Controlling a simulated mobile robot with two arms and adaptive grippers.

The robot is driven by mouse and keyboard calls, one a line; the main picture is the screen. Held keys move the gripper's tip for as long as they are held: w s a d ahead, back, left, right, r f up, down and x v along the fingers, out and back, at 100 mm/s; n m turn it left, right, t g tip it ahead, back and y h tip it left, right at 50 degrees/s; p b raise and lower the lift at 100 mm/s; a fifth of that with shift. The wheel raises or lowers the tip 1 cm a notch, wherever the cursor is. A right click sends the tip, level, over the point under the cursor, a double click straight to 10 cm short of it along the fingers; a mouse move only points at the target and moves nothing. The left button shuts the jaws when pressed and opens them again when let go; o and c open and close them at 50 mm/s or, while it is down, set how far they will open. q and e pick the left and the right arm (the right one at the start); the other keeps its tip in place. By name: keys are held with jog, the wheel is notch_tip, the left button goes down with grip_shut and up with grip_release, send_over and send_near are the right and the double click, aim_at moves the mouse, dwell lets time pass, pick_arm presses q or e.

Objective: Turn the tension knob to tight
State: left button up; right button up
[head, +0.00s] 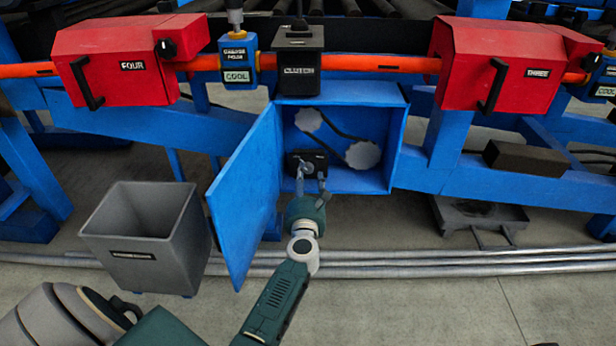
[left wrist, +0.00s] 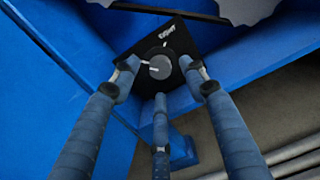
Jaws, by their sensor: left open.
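The tension knob (left wrist: 160,67) is a round dark grey knob on a black plate (left wrist: 137,40) with a label that seems to read TIGHT. A white pointer on the knob points left in the left wrist view, away from the label. In the head view the black plate (head: 317,158) sits low inside the open blue box. My left gripper (head: 311,183) reaches into the box front. Its fingers (left wrist: 161,82) are open and spread around the knob, with gaps showing at the sides. Contact cannot be told. My right gripper is not in view.
The blue box door (head: 245,195) hangs open, left of my left arm. Two pale wheels (head: 362,155) with a belt are above the knob. A grey bin (head: 150,235) stands left of the door. Red units (head: 118,65) and an orange pipe (head: 375,63) run above.

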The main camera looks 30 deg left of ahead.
aim_at(308, 168)
pick_arm(q)
jog(key=shift+x, duration=1.3)
grip_shut()
